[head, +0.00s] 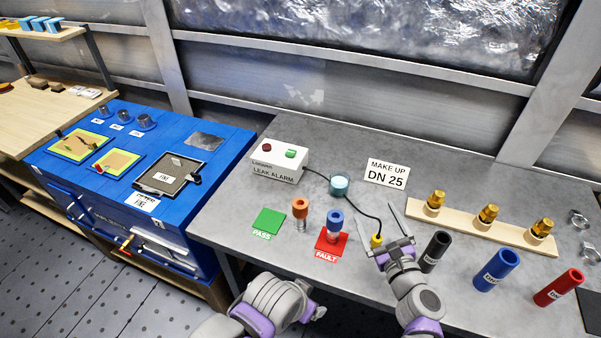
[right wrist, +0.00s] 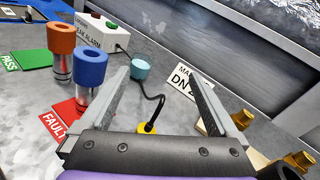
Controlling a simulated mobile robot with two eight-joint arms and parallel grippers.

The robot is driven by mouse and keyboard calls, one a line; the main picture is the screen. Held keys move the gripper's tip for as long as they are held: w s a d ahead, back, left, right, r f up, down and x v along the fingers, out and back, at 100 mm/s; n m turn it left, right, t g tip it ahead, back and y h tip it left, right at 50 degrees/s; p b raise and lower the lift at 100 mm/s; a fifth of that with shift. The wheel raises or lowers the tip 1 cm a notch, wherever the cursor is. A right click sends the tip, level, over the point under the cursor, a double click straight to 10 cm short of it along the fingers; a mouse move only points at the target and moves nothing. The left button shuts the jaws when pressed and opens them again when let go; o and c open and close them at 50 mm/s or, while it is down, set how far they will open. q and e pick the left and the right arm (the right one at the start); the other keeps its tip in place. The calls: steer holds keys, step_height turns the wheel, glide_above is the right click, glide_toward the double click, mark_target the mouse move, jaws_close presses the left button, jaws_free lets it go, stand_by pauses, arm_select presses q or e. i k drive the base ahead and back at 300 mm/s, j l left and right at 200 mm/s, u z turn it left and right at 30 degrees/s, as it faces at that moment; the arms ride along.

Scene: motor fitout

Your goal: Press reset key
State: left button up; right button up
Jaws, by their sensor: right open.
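The white leak alarm box (head: 277,161) stands on the grey bench, with a green key (head: 291,154) and a dark red lamp or button (head: 266,148) on top. In the right wrist view the box (right wrist: 100,35) is beyond the fingers, its green key (right wrist: 120,25) partly visible. My right gripper (head: 379,226) is open and empty over the bench, to the right of the box and apart from it. The yellow cable end (head: 376,240) shows between its fingers in the right wrist view (right wrist: 147,128). My left arm shows at the bottom; its fingers are not in view.
A black cable runs from the box past a teal cup (head: 339,185). An orange-topped fitting (head: 300,212) stands near the green PASS pad (head: 267,222); a blue-topped one (head: 334,222) stands on the red FAULT pad (head: 329,244). Brass fittings (head: 488,214) and coloured tubes (head: 495,270) are right.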

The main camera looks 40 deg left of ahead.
mark_target(290, 153)
steer(key=u, duration=1.4)
